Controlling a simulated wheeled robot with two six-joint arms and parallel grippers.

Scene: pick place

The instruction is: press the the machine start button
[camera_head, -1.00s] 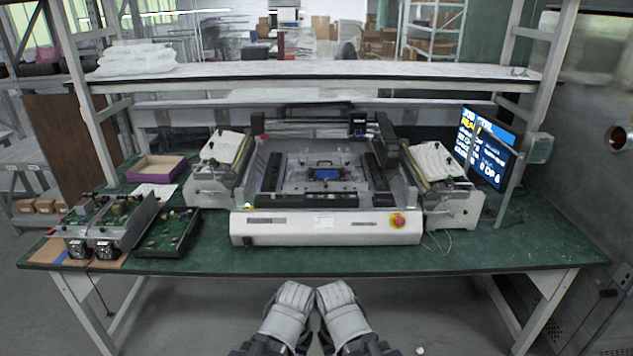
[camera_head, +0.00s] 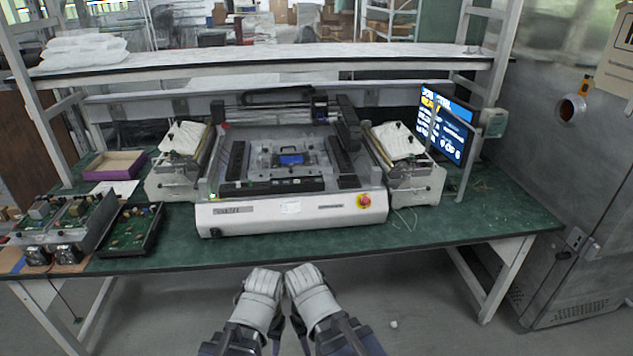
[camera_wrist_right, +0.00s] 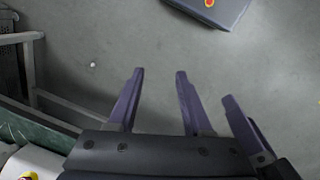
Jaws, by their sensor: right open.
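The machine (camera_head: 290,208) stands on the green table, with a long white front panel. A red knob on a yellow ring (camera_head: 364,201) sits at the right end of that panel. A small dark round control (camera_head: 215,232) is low at its left end. My left gripper (camera_head: 264,279) and right gripper (camera_head: 303,277) are close together in front of the table edge, below the panel and apart from the machine. In the right wrist view my right gripper (camera_wrist_right: 181,78) has its purple fingers spread and empty. Whether the left gripper is open cannot be made out.
Feeder units flank the machine. A lit monitor (camera_head: 445,128) stands at the right, a purple-edged box (camera_head: 114,166) and circuit boards (camera_head: 130,228) at the left. A shelf (camera_head: 270,62) spans behind. A grey cabinet (camera_head: 570,190) stands right of the table.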

